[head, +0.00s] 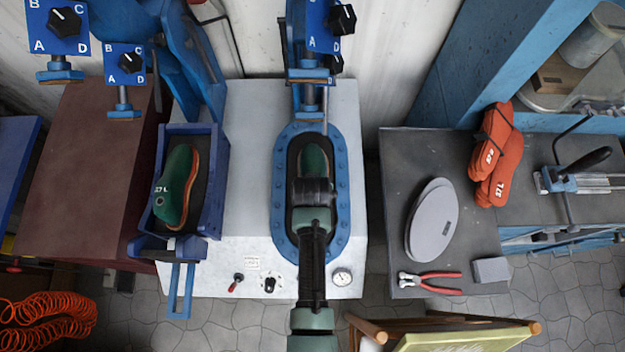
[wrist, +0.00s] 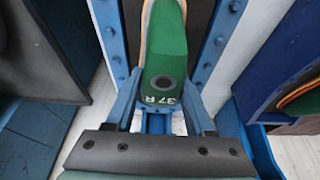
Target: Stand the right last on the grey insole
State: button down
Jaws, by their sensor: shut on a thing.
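The right last (head: 315,158) is green and marked 37 R. It is in the dark bed of the blue oval frame (head: 277,190), partly hidden under my gripper (head: 312,185). In the wrist view the last (wrist: 165,50) shows its heel end, with a round hole on top and a pale edge along its left side. My gripper (wrist: 160,98) is shut on it, one finger on each side of the heel. I cannot tell whether the last touches the bed. Grey sole-shaped pieces (head: 425,225), apparently the grey insole, lie overlapping on the dark table at right.
Another green last (head: 175,185) with an orange edge lies in a blue holder at left. Orange soles (head: 495,155), red-handled pincers (head: 432,283) and a grey block (head: 491,270) lie on the right table (head: 400,160). A blue press head (head: 310,70) stands behind the oval frame.

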jog(key=shift+w, duration=0.1)
jog(key=shift+c, duration=1)
grip_release()
jog(key=shift+f, duration=0.1)
jog(key=shift+f, duration=0.1)
jog(key=b+v, duration=0.1)
jog(key=v, duration=1.2)
